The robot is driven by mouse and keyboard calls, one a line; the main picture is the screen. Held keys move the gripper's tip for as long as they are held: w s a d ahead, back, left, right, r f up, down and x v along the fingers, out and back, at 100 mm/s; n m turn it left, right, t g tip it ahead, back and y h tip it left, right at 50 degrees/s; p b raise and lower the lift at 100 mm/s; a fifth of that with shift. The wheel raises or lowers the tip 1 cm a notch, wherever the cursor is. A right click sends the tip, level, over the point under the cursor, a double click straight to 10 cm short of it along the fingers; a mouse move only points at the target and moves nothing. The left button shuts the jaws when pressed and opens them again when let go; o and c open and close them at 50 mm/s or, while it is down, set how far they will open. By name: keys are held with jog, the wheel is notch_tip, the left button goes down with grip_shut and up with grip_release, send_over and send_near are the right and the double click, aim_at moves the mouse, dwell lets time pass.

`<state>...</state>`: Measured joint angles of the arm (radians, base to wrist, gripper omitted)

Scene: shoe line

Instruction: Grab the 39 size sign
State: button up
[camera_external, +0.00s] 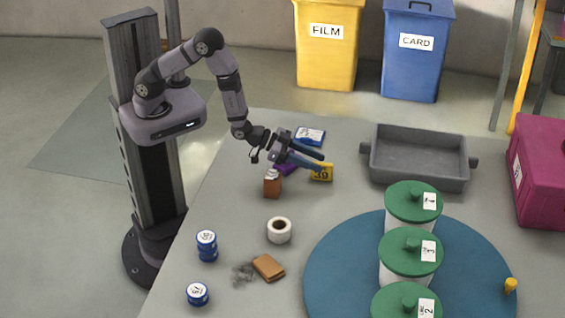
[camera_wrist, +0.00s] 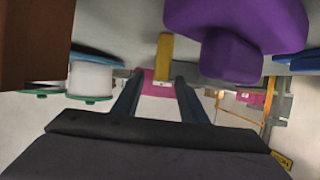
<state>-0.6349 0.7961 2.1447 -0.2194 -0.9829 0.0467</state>
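The yellow size sign (camera_external: 322,173), marked 39, stands on the grey table in the outside view. My gripper (camera_external: 323,161) is low over the table beside it, and its fingers partly overlap the sign in that view. In the wrist view, which looks upside down, a narrow yellow piece that looks like the sign (camera_wrist: 164,48) shows ahead, between the lines of the two fingers. My gripper (camera_wrist: 159,75) is open there, with gaps on both sides of the yellow piece. I cannot tell whether a finger touches it.
A purple object (camera_external: 287,169) sits close under my gripper and looms large in the wrist view (camera_wrist: 235,28). A grey tray (camera_external: 418,182) and green-lidded jars (camera_external: 413,202) stand to the right.

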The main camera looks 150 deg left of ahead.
aim_at(332, 180)
jog(key=shift+x, duration=3.5)
jog(key=shift+f, duration=0.15)
jog(key=shift+c, duration=0.3)
grip_shut()
